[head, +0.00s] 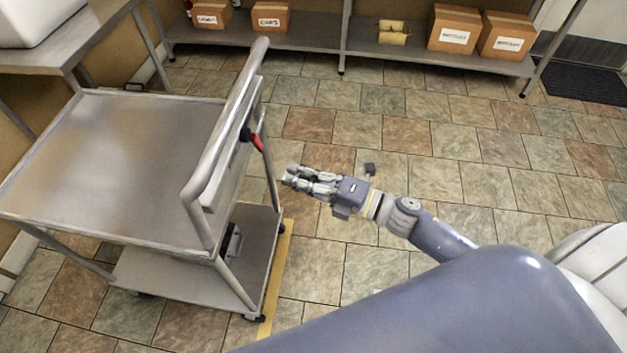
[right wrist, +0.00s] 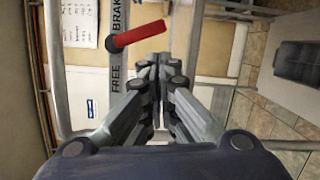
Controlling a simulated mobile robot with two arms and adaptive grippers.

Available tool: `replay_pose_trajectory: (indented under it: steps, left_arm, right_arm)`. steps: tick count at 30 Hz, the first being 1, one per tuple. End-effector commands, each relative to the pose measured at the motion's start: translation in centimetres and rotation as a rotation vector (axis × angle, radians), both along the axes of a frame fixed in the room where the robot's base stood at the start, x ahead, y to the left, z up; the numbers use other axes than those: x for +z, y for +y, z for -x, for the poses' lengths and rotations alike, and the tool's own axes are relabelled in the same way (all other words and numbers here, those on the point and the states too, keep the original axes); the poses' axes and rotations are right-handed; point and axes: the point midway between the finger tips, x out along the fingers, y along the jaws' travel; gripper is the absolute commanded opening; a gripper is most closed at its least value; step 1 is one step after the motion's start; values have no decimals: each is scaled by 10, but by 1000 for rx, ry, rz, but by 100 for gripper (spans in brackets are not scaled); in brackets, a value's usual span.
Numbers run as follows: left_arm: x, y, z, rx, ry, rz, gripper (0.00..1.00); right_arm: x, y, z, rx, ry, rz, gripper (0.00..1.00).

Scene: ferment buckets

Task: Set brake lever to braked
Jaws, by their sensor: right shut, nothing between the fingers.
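The brake lever (head: 257,143) is a short red handle on a black pivot at the cart's handle end. In the right wrist view the red lever (right wrist: 140,35) points right and slightly up from its pivot. It lies between the words FREE and BRAKE on the label strip (right wrist: 118,75), nearer BRAKE. My right gripper (head: 288,176) is shut and empty, to the right of the cart and a little below the lever in the head view. Its closed fingers (right wrist: 163,75) show just below the lever in the right wrist view, apparently apart from it. My left gripper is not in view.
The steel cart (head: 120,160) has a tubular handle (head: 222,120) and a lower shelf. Yellow floor tape (head: 277,275) runs beside it. A back shelf (head: 300,38) holds cardboard boxes (head: 454,28). Tiled floor right of the cart is clear.

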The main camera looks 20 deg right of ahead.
Motion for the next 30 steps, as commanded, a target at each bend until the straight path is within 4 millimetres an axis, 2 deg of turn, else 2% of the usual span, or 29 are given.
replay_pose_trajectory:
  steps: [3,10,30]
  left_arm:
    - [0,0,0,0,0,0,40]
    - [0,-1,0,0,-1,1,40]
    - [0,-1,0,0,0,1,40]
  right_arm:
    - [-1,-14,15,0,3,0,0]
    - [-2,-30,29,0,1,1,0]
    - [-3,-33,30,-4,4,-2,0]
